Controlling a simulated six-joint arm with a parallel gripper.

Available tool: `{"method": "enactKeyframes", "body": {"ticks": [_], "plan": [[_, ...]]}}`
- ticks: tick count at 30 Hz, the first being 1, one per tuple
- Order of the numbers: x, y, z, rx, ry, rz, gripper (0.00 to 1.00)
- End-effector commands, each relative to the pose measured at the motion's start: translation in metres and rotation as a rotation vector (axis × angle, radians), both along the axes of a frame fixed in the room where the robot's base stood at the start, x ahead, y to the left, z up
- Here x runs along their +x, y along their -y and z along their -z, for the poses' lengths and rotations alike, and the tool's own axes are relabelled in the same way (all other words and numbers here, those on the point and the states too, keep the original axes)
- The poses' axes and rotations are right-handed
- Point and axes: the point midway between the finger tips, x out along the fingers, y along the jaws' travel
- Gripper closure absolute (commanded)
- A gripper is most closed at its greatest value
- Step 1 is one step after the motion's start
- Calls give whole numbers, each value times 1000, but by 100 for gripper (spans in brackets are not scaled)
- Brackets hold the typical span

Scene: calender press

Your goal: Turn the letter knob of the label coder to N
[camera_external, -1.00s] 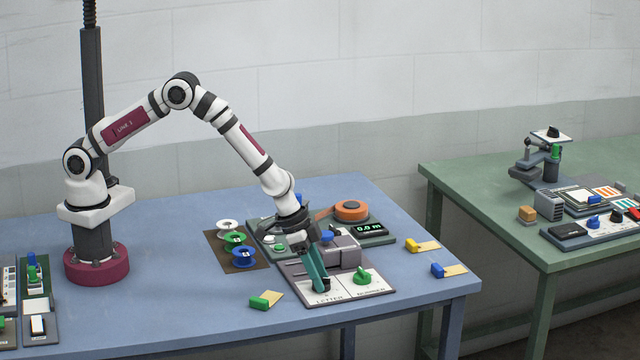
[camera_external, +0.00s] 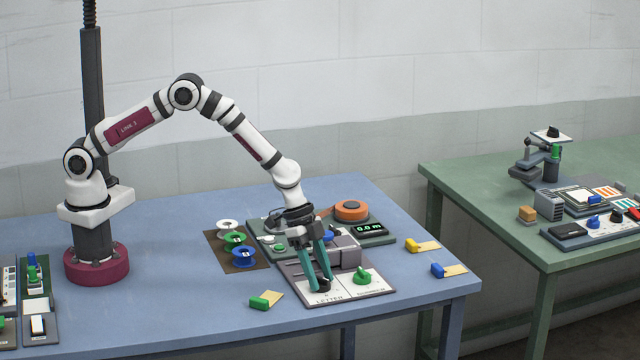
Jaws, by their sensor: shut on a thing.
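The label coder (camera_external: 378,288) lies near the front of the blue table, with a white face printed LETTER on its left part. The letter knob is mostly hidden between my gripper's fingers, and its pointer setting cannot be read. My gripper (camera_external: 322,286) points down over the LETTER dial, its teal fingers shut on the letter knob. A green knob (camera_external: 363,275) stands on the right part of the coder face, apart from my fingers.
A grey unit with an orange reel (camera_external: 350,210) and a display (camera_external: 369,228) reading 0.0 m stands behind. Spools (camera_external: 243,256) lie on a dark mat to the left.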

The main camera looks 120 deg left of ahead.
Motion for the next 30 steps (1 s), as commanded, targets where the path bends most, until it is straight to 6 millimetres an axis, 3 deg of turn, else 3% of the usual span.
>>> {"method": "enactKeyframes", "body": {"ticks": [15, 30], "plan": [[1, -3, 0, 1, 0, 383, 100], [1, -3, 1, 3, -1, 496, 100]]}}
